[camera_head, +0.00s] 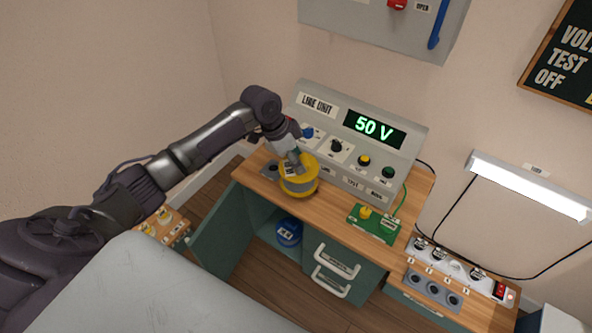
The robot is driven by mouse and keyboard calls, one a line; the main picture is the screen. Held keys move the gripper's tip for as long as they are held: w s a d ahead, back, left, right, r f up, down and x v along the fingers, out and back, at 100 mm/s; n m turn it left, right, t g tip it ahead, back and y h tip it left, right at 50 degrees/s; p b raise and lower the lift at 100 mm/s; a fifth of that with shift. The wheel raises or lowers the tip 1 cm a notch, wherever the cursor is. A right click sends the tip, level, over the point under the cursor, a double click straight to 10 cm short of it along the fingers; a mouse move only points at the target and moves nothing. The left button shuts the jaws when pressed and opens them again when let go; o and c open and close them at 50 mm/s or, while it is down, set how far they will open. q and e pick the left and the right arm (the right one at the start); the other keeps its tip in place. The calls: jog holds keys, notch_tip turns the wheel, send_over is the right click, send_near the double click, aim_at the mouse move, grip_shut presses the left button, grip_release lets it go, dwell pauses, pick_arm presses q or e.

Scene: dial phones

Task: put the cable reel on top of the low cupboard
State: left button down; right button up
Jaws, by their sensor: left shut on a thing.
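A yellow and grey cable reel (299,184) is at the left end of the wooden desk top, in front of the grey line unit. My left gripper (295,161) reaches it from above and is shut on it. The gripper partly covers the reel's top, and I cannot tell whether the reel touches the desk. A low wooden-topped piece (172,232) at the lower left, perhaps the low cupboard, is partly hidden behind my left arm. Small yellow and white items are on it. My right gripper is out of view.
The line unit (315,127) reads 50 V. A green board (372,224) with a yellow knob stands on the desk (345,222). Below, a green door (222,237) hangs open, with a blue object (288,231) inside. A socket strip (462,269) is at right.

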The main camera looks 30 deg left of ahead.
pick_arm(q)
jog(key=shift+a+f, duration=0.1)
jog(key=shift+a, duration=0.1)
notch_tip(320, 180, down, 3)
jog(key=shift+f+b, duration=0.15)
jog(key=shift+b, duration=0.3)
jog(key=shift+w+f, duration=0.1)
jog(key=shift+f, duration=0.2)
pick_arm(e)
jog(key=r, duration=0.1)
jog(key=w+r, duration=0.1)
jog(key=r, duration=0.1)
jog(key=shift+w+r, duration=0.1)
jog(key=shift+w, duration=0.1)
pick_arm(q)
jog(key=shift+c, duration=2.2)
grip_release()
jog(key=shift+f, duration=0.15)
